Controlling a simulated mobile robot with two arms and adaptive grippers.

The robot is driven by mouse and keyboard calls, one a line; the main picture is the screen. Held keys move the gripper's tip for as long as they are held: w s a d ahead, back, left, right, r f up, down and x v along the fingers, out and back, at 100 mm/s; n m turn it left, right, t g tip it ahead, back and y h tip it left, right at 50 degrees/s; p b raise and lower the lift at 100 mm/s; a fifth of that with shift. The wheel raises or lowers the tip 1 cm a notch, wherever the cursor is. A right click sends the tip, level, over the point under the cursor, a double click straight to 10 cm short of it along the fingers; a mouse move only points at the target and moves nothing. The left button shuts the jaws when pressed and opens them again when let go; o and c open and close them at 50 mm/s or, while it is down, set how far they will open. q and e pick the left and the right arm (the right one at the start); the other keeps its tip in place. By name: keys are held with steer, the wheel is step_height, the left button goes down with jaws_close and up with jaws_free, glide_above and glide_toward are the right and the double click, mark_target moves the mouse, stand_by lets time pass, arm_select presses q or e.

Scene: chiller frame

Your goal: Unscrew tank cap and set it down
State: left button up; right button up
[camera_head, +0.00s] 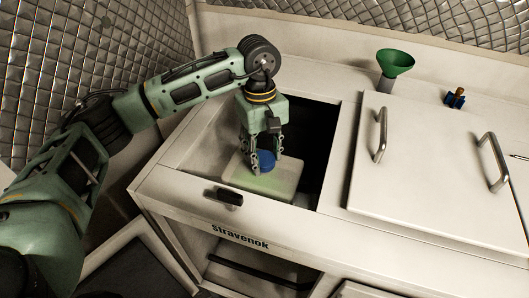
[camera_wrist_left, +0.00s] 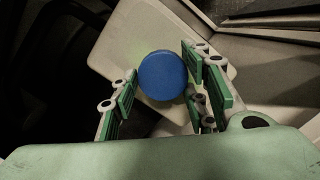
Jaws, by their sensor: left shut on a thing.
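The blue tank cap (camera_head: 266,161) is between the fingers of my left gripper (camera_head: 264,167), which points down into the open bay and is shut on it. In the left wrist view the round cap (camera_wrist_left: 162,75) shows face-on, with the green finger pads (camera_wrist_left: 163,88) on either side. The pale tank (camera_head: 284,188) lies under the cap; its flat top (camera_wrist_left: 125,45) also shows in the left wrist view. I cannot tell whether the cap is still seated on the tank or lifted slightly. My right gripper is not in view.
The bay's white rim surrounds the tank, with a dark opening (camera_head: 315,140) behind it. A closed lid with two metal handles (camera_head: 380,135) is at right. A green funnel (camera_head: 396,63) and a small blue-and-orange item (camera_head: 455,97) stand on the back ledge.

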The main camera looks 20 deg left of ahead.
arm_select(q)
steer(key=c, duration=0.5)
steer(key=shift+f+n+b, duration=0.1)
steer(key=shift+n+b, duration=0.2)
steer(key=shift+n, duration=0.4)
steer(key=n+b, duration=0.1)
steer(key=n, duration=0.3)
steer(key=shift+t, duration=0.3)
steer(key=n+b, duration=0.1)
steer(key=n, duration=0.4)
steer(key=shift+a+t, duration=0.1)
steer(key=shift+t, duration=0.2)
steer(key=n+b, duration=0.1)
steer(key=n, duration=0.3)
steer(key=shift+n, duration=0.3)
steer(key=o, duration=1.3)
steer(key=shift+c, duration=0.2)
